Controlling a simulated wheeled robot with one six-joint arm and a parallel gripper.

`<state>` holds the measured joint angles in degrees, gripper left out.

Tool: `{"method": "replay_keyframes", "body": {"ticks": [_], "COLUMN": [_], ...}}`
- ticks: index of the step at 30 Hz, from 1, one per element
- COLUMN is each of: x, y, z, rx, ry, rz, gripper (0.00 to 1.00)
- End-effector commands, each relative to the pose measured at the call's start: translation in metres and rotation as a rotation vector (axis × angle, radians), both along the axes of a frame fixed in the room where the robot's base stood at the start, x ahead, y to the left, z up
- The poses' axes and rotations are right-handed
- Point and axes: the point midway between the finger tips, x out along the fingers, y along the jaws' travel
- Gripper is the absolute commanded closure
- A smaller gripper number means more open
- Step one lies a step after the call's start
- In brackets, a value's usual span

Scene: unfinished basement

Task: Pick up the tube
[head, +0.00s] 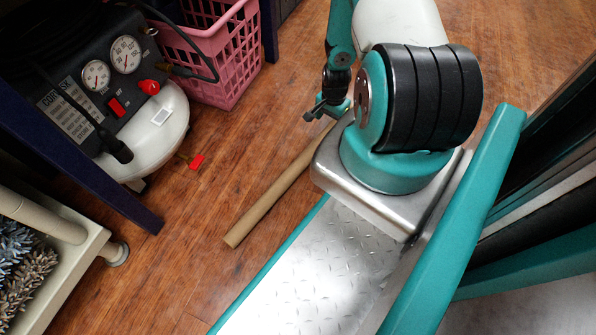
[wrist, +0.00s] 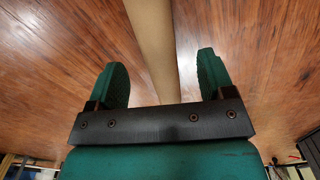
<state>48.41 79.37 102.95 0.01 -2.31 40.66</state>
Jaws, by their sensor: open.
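A long brown cardboard tube (head: 268,200) lies on the wood floor beside my base in the head view. Its upper end is hidden behind my arm. My gripper (head: 326,112) is low over the floor near the tube's far part, partly hidden by my arm. In the wrist view the tube (wrist: 153,45) runs from the top edge down between the two green fingers of my gripper (wrist: 162,80). The fingers are open, one on each side of the tube, with a gap to each. The tube's lower part is hidden behind the gripper's dark bar.
A black and white air compressor (head: 150,125) and a pink basket (head: 215,50) stand at the upper left. A dark blue shelf post (head: 90,175) and a beige tray (head: 75,255) are at the left. Bare floor (head: 180,260) lies between them and the tube.

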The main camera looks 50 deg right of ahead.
Motion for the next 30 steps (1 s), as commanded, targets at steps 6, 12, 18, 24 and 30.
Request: {"method": "replay_keyframes", "body": {"ticks": [6,12,18,24,30], "x": [-0.001,-0.004,-0.005,-0.005,-0.005], "y": [0.000,0.002,0.002,0.002,0.002], "z": [-0.011,-0.037,-0.058,-0.056,-0.056], "rx": [0.000,0.001,0.000,0.000,0.000], "ry": [0.000,0.001,0.000,0.000,0.000], "rz": [0.000,0.000,0.000,0.000,0.000], "gripper": [0.25,0.25,0.25,0.25,0.66]}}
